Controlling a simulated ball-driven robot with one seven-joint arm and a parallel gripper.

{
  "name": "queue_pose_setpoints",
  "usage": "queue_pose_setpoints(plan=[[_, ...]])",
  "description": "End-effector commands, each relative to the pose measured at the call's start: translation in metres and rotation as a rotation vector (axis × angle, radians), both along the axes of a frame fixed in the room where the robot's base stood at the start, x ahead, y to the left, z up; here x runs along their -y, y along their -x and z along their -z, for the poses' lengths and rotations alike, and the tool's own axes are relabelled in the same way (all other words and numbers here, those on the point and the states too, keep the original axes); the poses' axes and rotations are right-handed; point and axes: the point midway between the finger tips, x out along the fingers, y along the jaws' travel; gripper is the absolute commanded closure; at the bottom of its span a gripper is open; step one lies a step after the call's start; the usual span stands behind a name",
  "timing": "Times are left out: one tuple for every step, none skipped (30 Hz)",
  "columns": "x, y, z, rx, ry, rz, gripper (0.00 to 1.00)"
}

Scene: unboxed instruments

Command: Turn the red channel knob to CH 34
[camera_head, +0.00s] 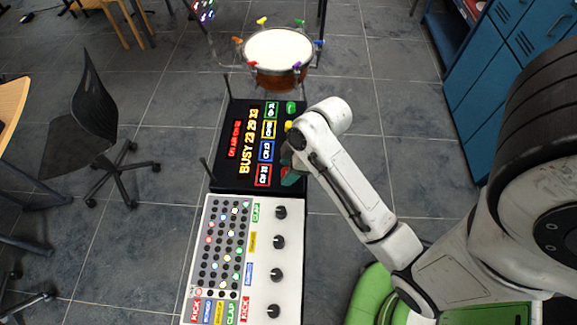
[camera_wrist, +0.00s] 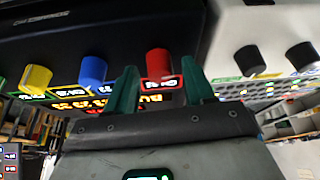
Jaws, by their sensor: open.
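The red channel knob (camera_wrist: 158,63) shows in the wrist view between the two teal fingers of my gripper (camera_wrist: 160,88). The fingers are open, one on each side of the knob, with gaps visible. The knob sits on a black panel (camera_head: 216,180), with a small red-framed display (camera_head: 263,175) beside it. I cannot read its number surely. In the head view my gripper (camera_head: 290,174) is at the panel's lower right and mostly hides the red knob.
A blue knob (camera_wrist: 93,69) and a yellow knob (camera_wrist: 36,77) stand left of the red one in the wrist view. A green knob (camera_head: 292,107) is at the panel's far end. A white sequencer (camera_head: 262,300) with black knobs adjoins. A drum (camera_head: 279,50) stands beyond.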

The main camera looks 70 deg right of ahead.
Motion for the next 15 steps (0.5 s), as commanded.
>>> queue_pose_setpoints(plan=[[0.0, 0.0001, 0.0, 0.0, 0.0, 0.0, 0.47], [-0.0001, 0.0001, -0.0001, 0.0, 0.0, 0.0, 0.47], [0.0, 0.0002, -0.0001, 0.0, 0.0, 0.0, 0.51], [0.0, 0.0002, -0.0001, 0.0, 0.0, 0.0, 0.53], [0.0, 0.0002, -0.0001, 0.0, 0.0, 0.0, 0.56], [0.0, 0.0002, -0.0001, 0.0, 0.0, 0.0, 0.6], [-0.0001, 0.0001, -0.0002, 0.0, 0.0, 0.0, 0.63], [0.0, 0.0002, -0.0001, 0.0, 0.0, 0.0, 0.66], [0.0, 0.0002, -0.0001, 0.0, 0.0, 0.0, 0.7], [0.0, 0.0002, -0.0001, 0.0, 0.0, 0.0, 0.73], [0.0, 0.0002, -0.0001, 0.0, 0.0, 0.0, 0.76], [0.0, 0.0002, -0.0001, 0.0, 0.0, 0.0, 0.79], [-0.0001, 0.0001, -0.0002, 0.0, 0.0, 0.0, 0.82], [-0.0001, 0.0001, -0.0002, 0.0, 0.0, 0.0, 0.85], [-0.0001, 0.0001, -0.0002, 0.0, -0.001, 0.0, 0.89]])
